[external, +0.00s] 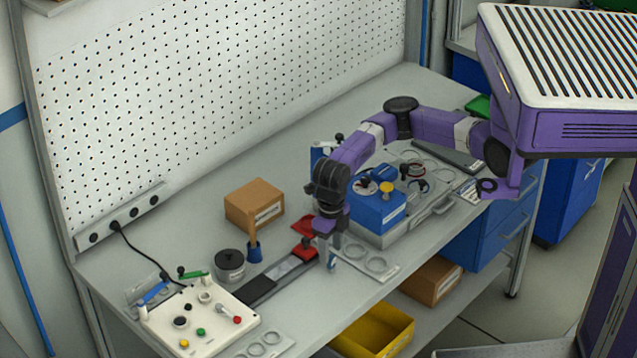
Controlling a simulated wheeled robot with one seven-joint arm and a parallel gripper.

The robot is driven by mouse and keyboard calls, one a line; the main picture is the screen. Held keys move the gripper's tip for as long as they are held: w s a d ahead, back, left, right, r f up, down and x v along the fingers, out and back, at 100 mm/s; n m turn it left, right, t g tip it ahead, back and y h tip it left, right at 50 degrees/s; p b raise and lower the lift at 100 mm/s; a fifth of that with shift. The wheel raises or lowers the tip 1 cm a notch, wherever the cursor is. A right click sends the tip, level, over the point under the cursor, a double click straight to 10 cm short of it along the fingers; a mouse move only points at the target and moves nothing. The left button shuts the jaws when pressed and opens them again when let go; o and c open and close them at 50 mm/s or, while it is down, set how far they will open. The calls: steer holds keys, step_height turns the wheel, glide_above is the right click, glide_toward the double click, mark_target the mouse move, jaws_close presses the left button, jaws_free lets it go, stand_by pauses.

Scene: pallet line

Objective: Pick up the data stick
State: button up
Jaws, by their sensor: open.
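I cannot make out the data stick for certain; it may be too small to tell or hidden behind my gripper. My gripper (328,258) points down over the front part of the workbench (205,263). Its jaws are open, and I see nothing clearly held between them. It is just right of a red block (304,250) on a long dark and grey rail (284,275). A pale plate with round rings (368,262) lies just right of the fingertips. Whether the fingertips touch the bench is unclear.
A blue box (377,212) on a grey case stands right of my gripper. A cardboard box (254,203), a dark-lidded round tin (230,265) and a blue-based wooden-handled tool (254,252) stand left. A control panel (199,322) sits front left. A pegboard (200,100) closes the back.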

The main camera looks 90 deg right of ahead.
mark_target(331, 257)
steer(key=shift+s+a+f, duration=0.1)
steer(key=shift+f, duration=1.8)
jaws_close()
steer(key=shift+r, duration=0.1)
